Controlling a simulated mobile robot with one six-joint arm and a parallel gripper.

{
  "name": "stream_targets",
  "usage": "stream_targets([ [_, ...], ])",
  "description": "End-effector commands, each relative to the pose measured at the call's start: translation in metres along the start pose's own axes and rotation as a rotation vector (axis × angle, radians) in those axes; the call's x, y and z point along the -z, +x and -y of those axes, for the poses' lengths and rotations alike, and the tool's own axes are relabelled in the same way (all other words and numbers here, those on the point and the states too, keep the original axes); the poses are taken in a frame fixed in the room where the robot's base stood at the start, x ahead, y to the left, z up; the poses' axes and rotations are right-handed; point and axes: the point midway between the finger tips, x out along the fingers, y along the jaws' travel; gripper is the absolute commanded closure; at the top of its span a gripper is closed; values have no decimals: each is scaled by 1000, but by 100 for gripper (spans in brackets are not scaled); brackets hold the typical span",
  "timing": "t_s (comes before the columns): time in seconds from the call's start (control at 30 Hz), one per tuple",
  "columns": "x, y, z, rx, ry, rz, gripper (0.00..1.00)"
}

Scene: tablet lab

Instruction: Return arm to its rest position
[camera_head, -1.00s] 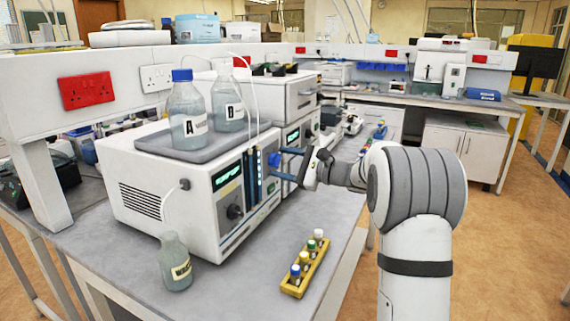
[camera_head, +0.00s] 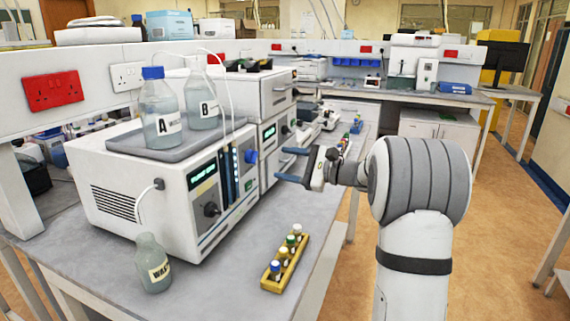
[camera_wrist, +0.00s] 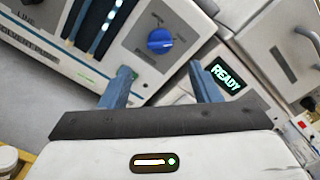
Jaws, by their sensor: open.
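My gripper (camera_head: 284,164) is open and empty, with its two blue fingers apart, just to the right of the white solvent pump (camera_head: 155,205). In the wrist view the fingers (camera_wrist: 163,82) point toward the pump's front panel, with the blue knob (camera_wrist: 160,41) beyond the gap between them. The same knob (camera_head: 251,156) shows in the head view, left of the fingertips and apart from them. A lit display reading READY (camera_wrist: 227,76) is on the neighbouring unit behind the right finger.
Bottles A (camera_head: 160,112) and B (camera_head: 203,103) stand on the tray (camera_head: 130,145) atop the pump. A waste bottle (camera_head: 152,265) and a yellow vial rack (camera_head: 272,282) stand on the bench (camera_head: 225,290) in front. The floor right of my arm is clear.

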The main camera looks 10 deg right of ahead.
Motion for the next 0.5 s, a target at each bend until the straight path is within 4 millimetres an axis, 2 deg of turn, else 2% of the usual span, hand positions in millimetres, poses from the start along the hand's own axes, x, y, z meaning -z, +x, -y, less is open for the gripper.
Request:
stream_targets([
  [0.13,-12,5,-9,-48,-20,-14,43],
  [0.23,-36,11,-34,-160,-68,-47,43],
  [0.37,-76,11,-86,-385,-182,-110,43],
  [0.5,-113,-6,-144,-635,-343,-174,43],
])
